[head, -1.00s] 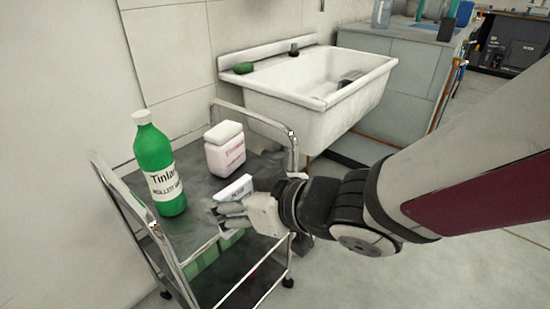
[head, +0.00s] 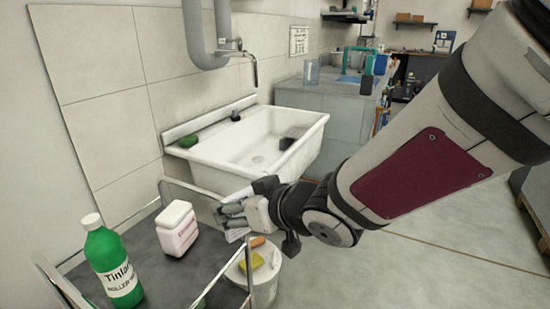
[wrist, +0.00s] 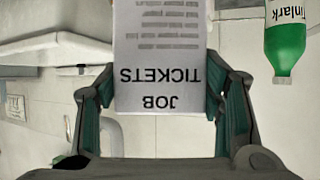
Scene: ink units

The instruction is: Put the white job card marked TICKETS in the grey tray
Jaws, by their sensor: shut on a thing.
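In the wrist view the white job card (wrist: 160,75) is between my gripper's fingers (wrist: 163,105). Its print reads JOB TICKETS, upside down in the picture, with several smaller lines. My gripper (head: 232,215) is shut on the card and holds it in the air, in the head view beyond the trolley's right side and before the sink. In the head view the card is mostly hidden by the fingers. I cannot pick out a separate grey tray in any current view.
A trolley with a dark grey top (head: 150,265) carries a green bottle (head: 108,262) and a white tub (head: 177,229). A white bucket (head: 264,288) with a yellow sponge (head: 252,261) stands beside it. A white sink (head: 300,165) is on the wall.

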